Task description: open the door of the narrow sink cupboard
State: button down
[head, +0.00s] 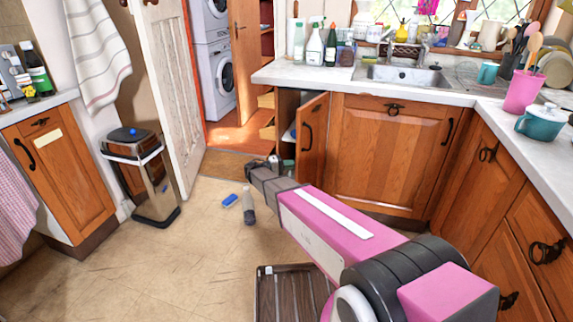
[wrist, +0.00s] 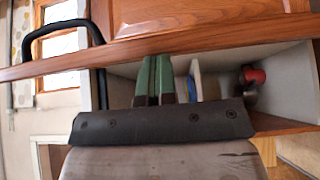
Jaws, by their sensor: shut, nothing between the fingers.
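The narrow sink cupboard's wooden door (head: 312,138) stands partly open in the head view, swung out from its right side. Its black handle (head: 307,137) is on the outer face; it also shows at upper left in the wrist view (wrist: 68,24). My gripper (head: 272,161) is shut and empty, low by the door's free edge and the cupboard opening. I cannot tell whether it touches the door. In the wrist view, the pale cupboard inside (wrist: 285,80) shows beyond the door's edge (wrist: 170,45).
A blue item (head: 229,200) and a grey bottle (head: 248,207) lie or stand on the floor left of my arm. A slatted dark tray (head: 285,295) is near the front. A bin (head: 140,180) stands farther left; the floor between is mostly clear.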

jog(key=shift+s+d+r+n+t+y, duration=0.1)
jog(key=shift+s+d+n+t+y, duration=0.2)
jog(key=shift+s+d+n+t, duration=0.65)
jog(key=s+d+t+y, duration=0.1)
jog(key=s+d, duration=0.4)
jog(key=d, duration=0.5)
jog(key=shift+s+n+t, duration=0.15)
jog(key=shift+n+t, duration=0.3)
jog(key=shift+t, duration=0.2)
